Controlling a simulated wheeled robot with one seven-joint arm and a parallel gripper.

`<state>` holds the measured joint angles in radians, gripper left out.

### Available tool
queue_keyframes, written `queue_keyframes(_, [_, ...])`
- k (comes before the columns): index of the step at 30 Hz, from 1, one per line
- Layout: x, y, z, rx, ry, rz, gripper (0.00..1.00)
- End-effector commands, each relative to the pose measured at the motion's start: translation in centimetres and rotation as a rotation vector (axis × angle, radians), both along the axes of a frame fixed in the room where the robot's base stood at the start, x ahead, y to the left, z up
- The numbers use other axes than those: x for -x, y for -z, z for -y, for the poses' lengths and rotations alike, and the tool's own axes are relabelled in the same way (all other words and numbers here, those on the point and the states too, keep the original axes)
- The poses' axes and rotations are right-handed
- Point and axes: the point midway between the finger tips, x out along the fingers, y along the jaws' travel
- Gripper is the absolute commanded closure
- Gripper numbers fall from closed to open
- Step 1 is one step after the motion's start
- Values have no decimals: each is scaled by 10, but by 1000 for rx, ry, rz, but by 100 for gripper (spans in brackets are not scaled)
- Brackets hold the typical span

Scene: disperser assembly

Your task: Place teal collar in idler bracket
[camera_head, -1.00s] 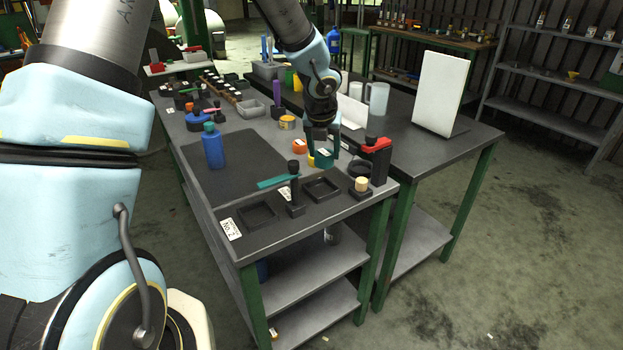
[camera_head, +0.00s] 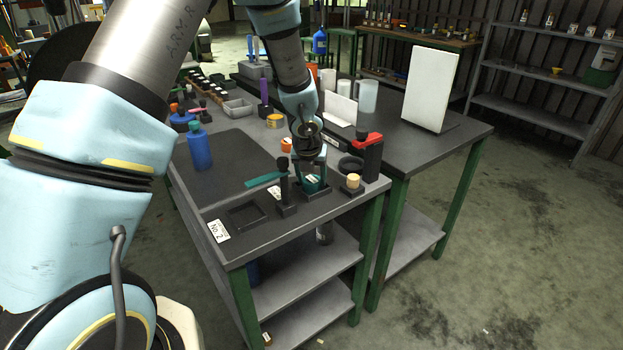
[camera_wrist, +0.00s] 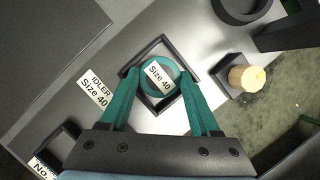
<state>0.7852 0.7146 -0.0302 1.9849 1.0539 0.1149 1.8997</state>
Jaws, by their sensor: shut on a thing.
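The teal collar (camera_wrist: 150,89) is round with a white "Size 40" label. My gripper (camera_wrist: 158,76) has teal fingers, shut on the collar's two sides. In the wrist view the collar lies over the opening of the idler bracket (camera_wrist: 188,62), a dark square frame beside an "IDLER Size 40" label (camera_wrist: 95,87). Whether the collar is inside the frame or just above it, I cannot tell. In the head view, my gripper (camera_head: 312,178) is down at the bracket (camera_head: 322,193), and the fingers hide most of the collar.
Another square bracket (camera_head: 248,214) lies to the left. A blue bottle (camera_head: 199,147) stands farther back.

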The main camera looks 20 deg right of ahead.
Motion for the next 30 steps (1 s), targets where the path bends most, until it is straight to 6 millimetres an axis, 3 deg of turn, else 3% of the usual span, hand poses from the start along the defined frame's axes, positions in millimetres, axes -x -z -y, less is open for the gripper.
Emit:
queue_keyframes(7, [0, 2, 0, 1, 0, 1, 100])
queue_keyframes(8, [0, 2, 0, 0, 0, 0, 35])
queue_keyframes(10, [0, 2, 0, 0, 0, 0, 27])
queue_keyframes(21, [0, -4, -1, 1, -2, 0, 24])
queue_keyframes(30, [17, -57, -12, 4, -3, 1, 24])
